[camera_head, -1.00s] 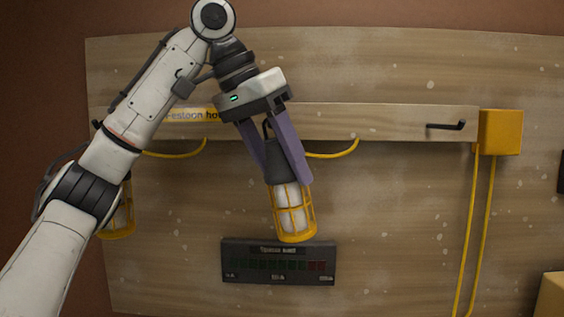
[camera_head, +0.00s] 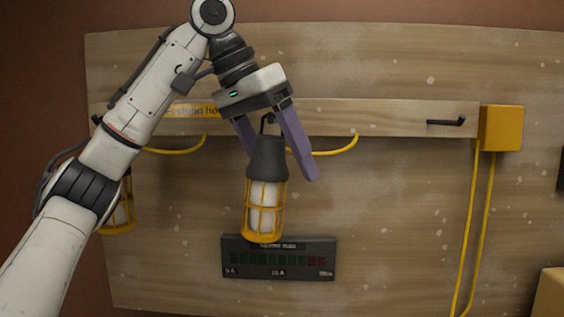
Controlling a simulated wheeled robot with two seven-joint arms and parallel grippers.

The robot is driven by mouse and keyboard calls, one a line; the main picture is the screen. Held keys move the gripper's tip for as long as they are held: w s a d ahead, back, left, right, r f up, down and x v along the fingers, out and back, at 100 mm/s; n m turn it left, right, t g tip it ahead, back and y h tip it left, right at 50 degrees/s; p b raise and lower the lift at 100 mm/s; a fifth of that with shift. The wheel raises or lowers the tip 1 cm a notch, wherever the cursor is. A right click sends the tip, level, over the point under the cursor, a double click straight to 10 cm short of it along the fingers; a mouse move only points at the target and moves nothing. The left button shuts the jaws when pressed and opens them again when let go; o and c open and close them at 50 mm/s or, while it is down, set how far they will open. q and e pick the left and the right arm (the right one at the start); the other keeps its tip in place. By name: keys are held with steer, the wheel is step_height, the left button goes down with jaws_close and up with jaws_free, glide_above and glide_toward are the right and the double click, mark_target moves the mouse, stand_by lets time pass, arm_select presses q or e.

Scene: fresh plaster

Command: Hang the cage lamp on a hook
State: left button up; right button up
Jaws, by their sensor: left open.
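The cage lamp (camera_head: 265,205) has a dark grey socket and a yellow wire cage around a pale bulb. It hangs close to upright in the middle of the board, below a dark hook (camera_head: 267,121) on the wooden rail. My left gripper (camera_head: 281,166) is open, its two purple fingers spread at either side of the lamp's socket. The right finger stands clear of the lamp; the left finger is partly hidden behind the socket. The exact contact at the hook is hard to make out. My right gripper is not in view.
The wooden rail (camera_head: 390,118) carries a bare dark hook (camera_head: 446,122) at right, next to a yellow box (camera_head: 501,128) with hanging cables. A second cage lamp (camera_head: 118,212) is partly behind my left arm. A dark meter panel (camera_head: 278,259) sits just below the middle lamp.

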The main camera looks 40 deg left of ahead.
arm_select(q)
steer(key=shift+v, duration=5.15)
